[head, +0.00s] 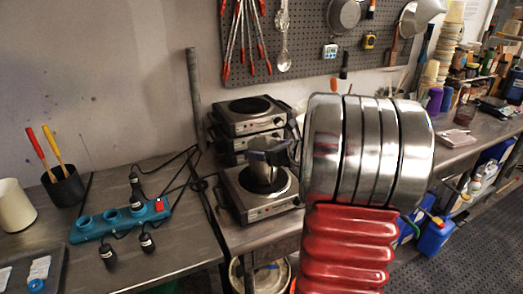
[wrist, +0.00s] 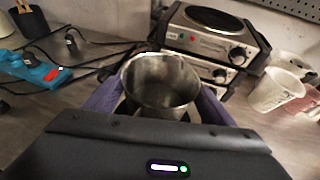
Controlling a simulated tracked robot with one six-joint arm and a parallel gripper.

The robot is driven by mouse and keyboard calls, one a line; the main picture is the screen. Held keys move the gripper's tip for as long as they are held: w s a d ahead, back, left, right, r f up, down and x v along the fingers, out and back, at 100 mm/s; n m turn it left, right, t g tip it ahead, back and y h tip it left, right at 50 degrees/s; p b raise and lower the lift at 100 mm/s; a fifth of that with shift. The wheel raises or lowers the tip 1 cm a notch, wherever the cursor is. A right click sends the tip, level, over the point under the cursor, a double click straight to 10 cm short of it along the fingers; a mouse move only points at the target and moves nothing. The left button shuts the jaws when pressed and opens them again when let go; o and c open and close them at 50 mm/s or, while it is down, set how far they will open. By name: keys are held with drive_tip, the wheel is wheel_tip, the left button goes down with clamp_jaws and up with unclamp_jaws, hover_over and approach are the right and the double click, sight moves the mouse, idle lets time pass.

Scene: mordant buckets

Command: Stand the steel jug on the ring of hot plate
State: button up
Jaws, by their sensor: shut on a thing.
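The steel jug (head: 262,174) is upright between the purple fingers of my gripper (head: 268,152). In the wrist view, the jug (wrist: 160,84) shows its open, empty-looking mouth, with a finger of my gripper (wrist: 160,98) on each side. The front hot plate (head: 258,211) is a steel box with a dark round ring (head: 287,188) on top. The jug is over that ring in the head view, its base near the ring's middle. I cannot tell whether it touches. The wrist view hides most of this hot plate behind the jug and gripper.
Stacked hot plates (head: 249,108) stand close behind. A blue power strip (head: 121,221) with black plugs and cables lies on the left. White cups (wrist: 276,92) stand right of the stack in the wrist view. My arm covers the right of the bench.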

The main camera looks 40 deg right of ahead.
drive_tip(key=o, duration=2.2)
drive_tip(key=shift+c, duration=0.2)
drive_tip(key=shift+f, duration=0.1)
drive_tip(key=d+v, duration=0.1)
drive_tip(key=v, duration=1.3)
drive_tip(key=shift+a, duration=0.4)
drive_tip(key=shift+w+a, duration=0.1)
